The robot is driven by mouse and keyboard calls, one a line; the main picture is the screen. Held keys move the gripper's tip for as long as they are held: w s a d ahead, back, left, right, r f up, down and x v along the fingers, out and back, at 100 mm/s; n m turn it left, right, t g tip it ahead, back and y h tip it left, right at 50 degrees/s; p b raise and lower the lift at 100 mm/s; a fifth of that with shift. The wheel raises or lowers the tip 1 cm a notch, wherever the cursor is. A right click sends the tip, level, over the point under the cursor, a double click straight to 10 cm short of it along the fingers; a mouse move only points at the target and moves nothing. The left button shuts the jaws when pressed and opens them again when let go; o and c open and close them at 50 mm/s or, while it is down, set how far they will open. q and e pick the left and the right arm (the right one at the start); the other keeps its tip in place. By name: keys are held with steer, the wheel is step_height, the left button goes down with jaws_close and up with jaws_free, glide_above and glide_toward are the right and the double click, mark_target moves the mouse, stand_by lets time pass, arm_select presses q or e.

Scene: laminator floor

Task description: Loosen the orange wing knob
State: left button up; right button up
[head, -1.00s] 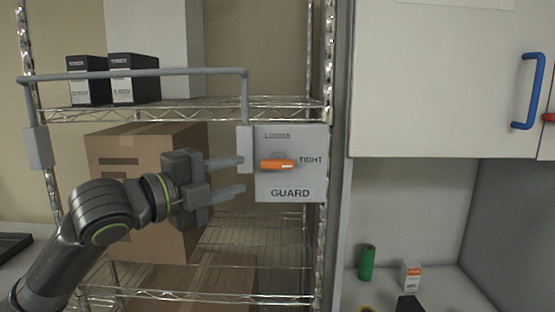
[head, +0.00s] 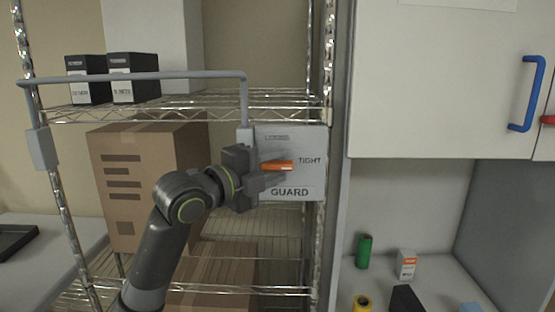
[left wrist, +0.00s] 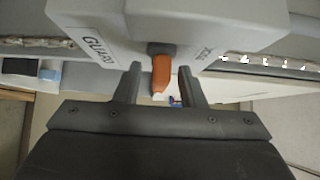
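The orange wing knob (head: 277,166) sits on the front of the grey guard plate (head: 312,178), its handle pointing sideways toward the word TIGHT. My left gripper (head: 274,172) is in front of the plate with its fingers around the knob. In the left wrist view, the orange knob (left wrist: 161,72) stands between the two open fingers (left wrist: 160,88), with a visible gap on either side. The fingertips are close to the plate. Part of the knob is hidden behind a finger in the head view. My right gripper is not in view.
A grey guard bar (head: 140,76) spans the wire shelf's front above my left arm. A cardboard box (head: 125,190) stands on the shelf behind the arm. A white cabinet with a blue handle (head: 526,92) is at the right, above a counter with small items.

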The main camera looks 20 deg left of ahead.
arm_select(q)
steer(key=shift+w+d, duration=0.25)
steer(key=shift+w, duration=0.15)
